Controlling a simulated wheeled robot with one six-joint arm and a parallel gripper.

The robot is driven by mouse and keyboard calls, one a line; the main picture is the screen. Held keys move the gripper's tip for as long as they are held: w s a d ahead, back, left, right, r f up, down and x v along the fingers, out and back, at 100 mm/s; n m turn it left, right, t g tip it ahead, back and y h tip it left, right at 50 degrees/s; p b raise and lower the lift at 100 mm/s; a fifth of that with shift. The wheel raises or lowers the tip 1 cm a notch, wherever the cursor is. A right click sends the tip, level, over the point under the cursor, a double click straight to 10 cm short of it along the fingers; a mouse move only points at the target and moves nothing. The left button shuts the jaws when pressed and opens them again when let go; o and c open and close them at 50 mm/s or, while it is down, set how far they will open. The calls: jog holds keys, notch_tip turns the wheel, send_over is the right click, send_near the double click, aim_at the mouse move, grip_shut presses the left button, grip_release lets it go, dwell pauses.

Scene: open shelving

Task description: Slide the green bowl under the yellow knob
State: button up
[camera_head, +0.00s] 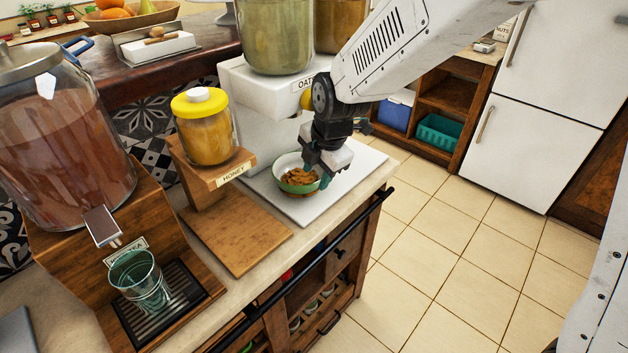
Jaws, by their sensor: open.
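The green bowl (287,163) has a pale inside and holds brown food. It stands upright on a white board on the counter. My gripper (317,171) is open and low at the bowl's right side, its teal fingers close to the rim; I cannot tell whether they touch it or straddle its wall. The yellow knob (307,99) is on the front of the white oats dispenser, behind and above the bowl. My arm partly hides the knob and the dispenser's front.
A honey jar (206,127) stands on a wooden stand left of the bowl, with a wooden board (237,236) below it. A tea dispenser (62,140) and a glass (140,279) are farther left. The white board (347,176) is clear right of the gripper, up to the counter edge.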

jog(key=s+d, duration=0.7)
jog(key=s, duration=0.2)
jog(key=shift+s+d+r, duration=0.2)
jog(key=shift+d+r, duration=0.1)
jog(key=shift+d, duration=0.1)
jog(key=s+d+r+m+h, duration=0.1)
jog(key=s+d+r+m, duration=0.5)
jog(key=s+d+m, duration=0.3)
jog(key=s+d+r+m+g+h, duration=0.1)
jog(key=s+d+r+m, duration=0.6)
jog(key=m, duration=0.9)
jog(key=shift+s+d+m, duration=0.4)
jog(key=shift+s+d, duration=0.5)
jog(key=shift+s, duration=0.1)
